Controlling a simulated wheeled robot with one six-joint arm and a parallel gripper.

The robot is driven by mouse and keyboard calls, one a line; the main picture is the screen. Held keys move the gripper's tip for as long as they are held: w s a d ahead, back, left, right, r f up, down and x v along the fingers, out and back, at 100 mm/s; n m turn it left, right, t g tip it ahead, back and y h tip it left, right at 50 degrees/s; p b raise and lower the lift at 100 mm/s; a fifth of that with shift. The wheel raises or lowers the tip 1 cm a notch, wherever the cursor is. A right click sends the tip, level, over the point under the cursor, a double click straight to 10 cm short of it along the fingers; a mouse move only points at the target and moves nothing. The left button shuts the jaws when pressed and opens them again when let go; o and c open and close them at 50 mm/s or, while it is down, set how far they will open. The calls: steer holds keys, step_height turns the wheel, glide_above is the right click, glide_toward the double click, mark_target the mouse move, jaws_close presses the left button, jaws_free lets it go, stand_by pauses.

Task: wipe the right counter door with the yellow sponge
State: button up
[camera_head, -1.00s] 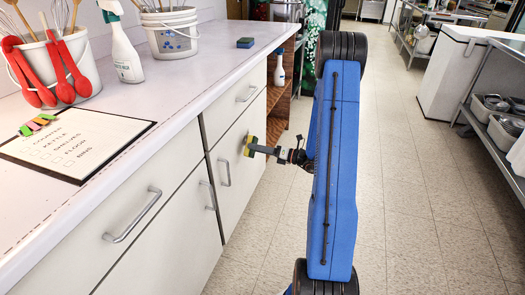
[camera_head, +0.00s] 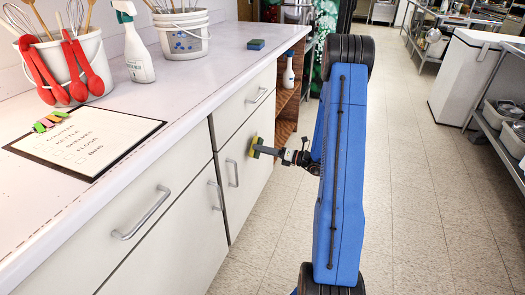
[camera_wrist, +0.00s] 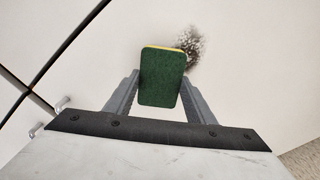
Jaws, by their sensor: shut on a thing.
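My gripper (camera_head: 259,149) is shut on the yellow sponge (camera_head: 255,145), in front of the right counter door (camera_head: 252,172). In the wrist view the sponge (camera_wrist: 162,78) sits upright between the fingers, its dark green side towards me and a thin yellow edge at its top. The right counter door (camera_wrist: 240,80) is the pale surface behind it. A dark speckled smudge (camera_wrist: 191,44) on that surface shows just right of the sponge's upper edge, perhaps partly hidden by it. I cannot tell whether the sponge touches the door.
A second, blue sponge (camera_head: 256,44) lies on the counter. A spray bottle (camera_head: 136,50), a utensil bucket (camera_head: 75,72), another bucket (camera_head: 180,38) and a checklist (camera_head: 85,140) stand or lie there too. Door handles (camera_head: 232,173) stick out.

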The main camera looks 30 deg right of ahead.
steer(key=shift+x, duration=0.85)
stand_by(0.3)
steer(key=shift+w, duration=0.1)
steer(key=shift+w+d, duration=1.05)
steer(key=shift+d, duration=0.3)
steer(key=shift+w+d, duration=1)
steer(key=shift+d, duration=0.35)
steer(key=shift+w+d, duration=1.05)
steer(key=shift+d, duration=0.25)
steer(key=shift+s+a, duration=0.1)
steer(key=shift+s+a, duration=1)
steer(key=shift+a, duration=0.35)
steer(key=shift+s+a, duration=1)
steer(key=shift+a, duration=0.35)
steer(key=shift+s+a, duration=1)
steer(key=shift+a, duration=0.35)
steer(key=v, duration=0.6)
steer(key=shift+d, duration=0.15)
